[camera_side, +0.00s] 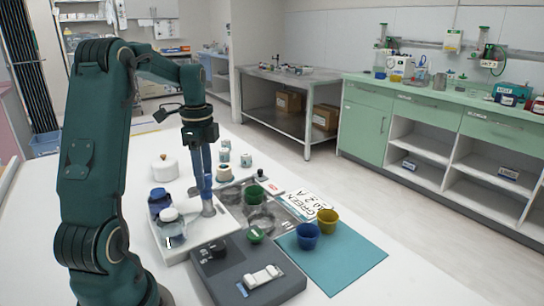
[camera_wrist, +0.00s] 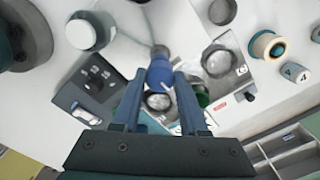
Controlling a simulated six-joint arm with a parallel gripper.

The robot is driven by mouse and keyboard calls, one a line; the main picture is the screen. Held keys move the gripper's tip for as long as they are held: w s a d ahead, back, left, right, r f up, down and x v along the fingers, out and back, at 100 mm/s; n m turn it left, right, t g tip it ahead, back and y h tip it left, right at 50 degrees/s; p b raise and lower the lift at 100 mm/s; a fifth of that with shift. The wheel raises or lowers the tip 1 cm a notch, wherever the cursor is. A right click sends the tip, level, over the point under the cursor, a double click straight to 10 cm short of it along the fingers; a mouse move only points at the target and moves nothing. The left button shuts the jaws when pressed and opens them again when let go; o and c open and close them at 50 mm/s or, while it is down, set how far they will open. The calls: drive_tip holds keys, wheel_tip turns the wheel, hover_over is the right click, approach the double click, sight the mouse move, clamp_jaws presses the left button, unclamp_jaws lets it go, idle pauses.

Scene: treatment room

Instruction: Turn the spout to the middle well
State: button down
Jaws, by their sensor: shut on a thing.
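My gripper (camera_side: 208,205) points straight down in the side view, over the inner edge of a dark plate with round wells. In the wrist view its two blue fingers (camera_wrist: 158,82) stand on either side of a blue piece (camera_wrist: 160,72), which I take to be the spout, and are shut on it. The blue piece has a grey round end. One clear round well (camera_wrist: 217,62) lies to its right. Another well (camera_wrist: 158,101) lies just below it, between the fingers. The rest of the plate is partly hidden by my fingers, so I cannot tell which well the spout faces.
A green cup (camera_side: 253,194) stands on the plate. A dark control box (camera_side: 240,278) is in front. Blue (camera_side: 307,236) and yellow (camera_side: 327,222) cups stand on a teal mat (camera_side: 345,262).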

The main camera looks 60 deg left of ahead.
idle(0.4)
drive_tip(key=shift+c, duration=2.2)
unclamp_jaws()
drive_tip(key=shift+r, duration=2.6)
